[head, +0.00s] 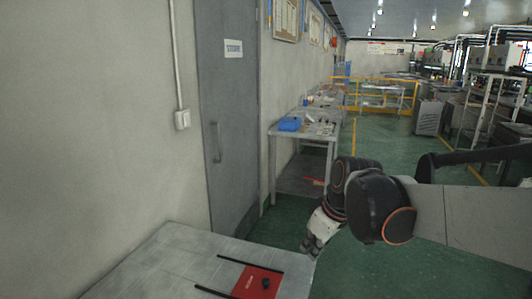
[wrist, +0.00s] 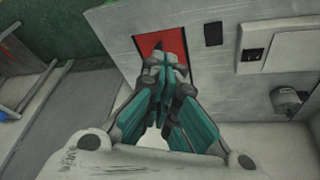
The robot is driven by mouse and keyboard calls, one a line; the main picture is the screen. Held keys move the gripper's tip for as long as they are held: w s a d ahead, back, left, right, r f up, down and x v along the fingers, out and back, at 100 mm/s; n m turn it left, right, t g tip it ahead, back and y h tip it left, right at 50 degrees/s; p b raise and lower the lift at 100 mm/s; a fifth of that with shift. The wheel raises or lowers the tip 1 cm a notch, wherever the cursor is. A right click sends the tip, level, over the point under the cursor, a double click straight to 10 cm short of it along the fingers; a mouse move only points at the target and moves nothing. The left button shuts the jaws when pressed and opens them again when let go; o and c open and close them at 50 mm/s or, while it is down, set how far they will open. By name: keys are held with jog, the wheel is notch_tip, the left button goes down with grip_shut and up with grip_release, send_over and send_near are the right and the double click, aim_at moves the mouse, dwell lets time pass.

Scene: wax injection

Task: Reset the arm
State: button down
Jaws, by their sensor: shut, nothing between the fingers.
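My gripper (wrist: 160,75) shows in the wrist view with its teal fingers together, shut and empty. Its tips overlap a red panel (wrist: 150,45) on a grey surface in that view, and I cannot tell how far apart they are. In the head view my arm comes in from the right and bends down beside the right edge of the near grey table (head: 170,255).
A red item with a small black object (head: 262,283) lies on the near table between two black strips. A grey door (head: 228,120) stands behind it. A long table with a blue bin (head: 290,124) runs along the wall. Green floor (head: 390,155) is open in the middle.

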jog(key=s+d+m+t, duration=0.1)
jog(key=s+d+m, duration=0.2)
jog(key=s, duration=0.3)
jog(key=s+d+m+t+h, duration=0.1)
jog(key=s+d+m, duration=0.1)
jog(key=s, duration=0.4)
jog(key=s+d+f+m+t+h, duration=0.1)
jog(key=s+d+m, duration=0.2)
jog(key=s, duration=0.3)
jog(key=shift+s+d+m, duration=0.2)
jog(key=shift+d+m, duration=0.1)
jog(key=shift+d, duration=0.15)
jog(key=shift+t, duration=0.3)
